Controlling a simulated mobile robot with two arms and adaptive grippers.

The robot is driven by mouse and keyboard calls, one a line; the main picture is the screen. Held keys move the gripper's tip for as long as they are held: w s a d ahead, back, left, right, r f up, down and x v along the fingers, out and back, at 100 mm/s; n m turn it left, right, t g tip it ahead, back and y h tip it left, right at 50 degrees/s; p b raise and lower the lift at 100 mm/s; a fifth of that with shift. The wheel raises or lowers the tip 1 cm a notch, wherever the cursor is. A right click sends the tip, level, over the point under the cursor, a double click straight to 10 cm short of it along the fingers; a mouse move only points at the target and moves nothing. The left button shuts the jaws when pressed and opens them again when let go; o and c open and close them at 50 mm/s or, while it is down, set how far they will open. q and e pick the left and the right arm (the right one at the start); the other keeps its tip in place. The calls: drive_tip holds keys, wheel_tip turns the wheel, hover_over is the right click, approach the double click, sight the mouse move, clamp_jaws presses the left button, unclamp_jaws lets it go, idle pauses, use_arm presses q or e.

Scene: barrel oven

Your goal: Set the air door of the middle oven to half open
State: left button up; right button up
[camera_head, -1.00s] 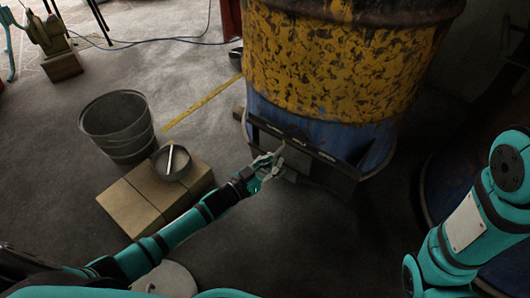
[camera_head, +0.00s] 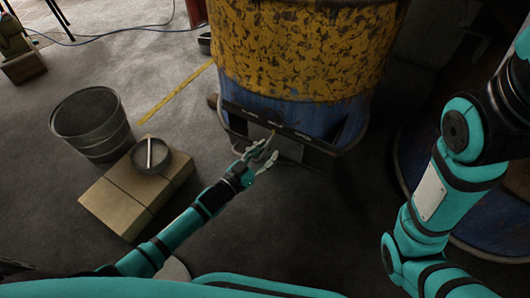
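The middle oven (camera_head: 300,55) is a large upright barrel with worn yellow paint above and blue below. Its air door (camera_head: 290,148) is a grey plate low on the front, in a dark frame with a rail (camera_head: 268,122) on top. A small upright handle (camera_head: 271,135) stands at the plate. My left gripper (camera_head: 264,158) is just in front of the door. Its pale fingers are spread and look empty; whether one touches the handle is hard to tell. The gripper partly hides the plate, so the exact opening is unclear. My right arm shows at the right; its gripper is out of view.
A metal bucket (camera_head: 92,125) stands on the floor at the left. A round pan (camera_head: 150,157) rests on tan blocks (camera_head: 120,203). Another blue barrel (camera_head: 490,215) is at the right, behind my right arm. Open floor (camera_head: 185,115) lies left of the oven.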

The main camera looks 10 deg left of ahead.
use_arm(q)
drive_tip(key=shift+s+a, duration=0.1)
drive_tip(key=shift+s, duration=0.05)
drive_tip(key=v, duration=1.1)
drive_tip(key=shift+s+a, duration=0.2)
drive_tip(key=shift+s, duration=0.1)
